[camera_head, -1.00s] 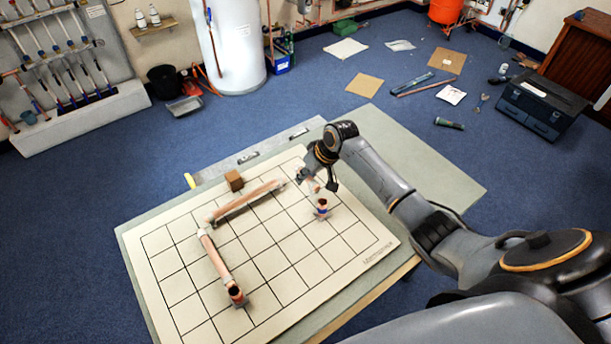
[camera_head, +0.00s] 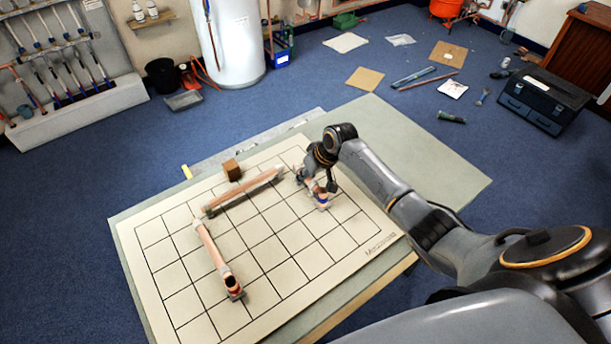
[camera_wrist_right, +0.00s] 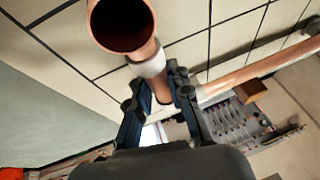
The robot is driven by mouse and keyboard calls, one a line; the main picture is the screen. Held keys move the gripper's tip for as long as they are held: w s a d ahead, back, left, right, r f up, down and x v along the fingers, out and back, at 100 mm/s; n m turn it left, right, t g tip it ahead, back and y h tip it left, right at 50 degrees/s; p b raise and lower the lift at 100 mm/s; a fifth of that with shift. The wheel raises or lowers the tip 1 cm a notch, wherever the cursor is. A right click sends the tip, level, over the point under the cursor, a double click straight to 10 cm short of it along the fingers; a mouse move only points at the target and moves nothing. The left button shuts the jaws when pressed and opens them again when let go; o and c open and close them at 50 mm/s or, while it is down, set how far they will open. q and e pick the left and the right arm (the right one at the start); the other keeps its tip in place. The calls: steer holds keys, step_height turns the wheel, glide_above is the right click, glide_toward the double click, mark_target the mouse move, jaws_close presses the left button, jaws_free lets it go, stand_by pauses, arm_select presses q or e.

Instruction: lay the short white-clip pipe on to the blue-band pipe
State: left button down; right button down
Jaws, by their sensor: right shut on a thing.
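My right gripper (camera_head: 318,188) is low over the right part of the gridded board. In the right wrist view its fingers (camera_wrist_right: 160,108) are shut on a short copper pipe. That pipe has a white collar (camera_wrist_right: 148,62) and a wide open mouth (camera_wrist_right: 122,22) near the camera. In the head view a small piece with a blue band (camera_head: 321,201) shows directly below the fingers. The gripper partly covers it, and I cannot tell whether the held pipe touches it. My left gripper is not in view.
A copper pipe (camera_head: 245,193) lies across the upper board, with a brown block (camera_head: 232,170) behind it. Another pipe (camera_head: 211,250) runs toward the front left. The gridded board (camera_head: 300,258) is clear between that pipe and my gripper. Bare table lies behind my right arm.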

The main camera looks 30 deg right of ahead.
steer(key=shift+f, duration=0.35)
steer(key=c, duration=1.2)
jaws_free()
steer(key=shift+o, duration=0.2)
step_height(320, 180, up, 9)
steer(key=p, duration=0.8)
steer(key=shift+r+p, duration=0.1)
steer(key=shift+p, duration=0.3)
steer(key=shift+s+d, duration=0.1)
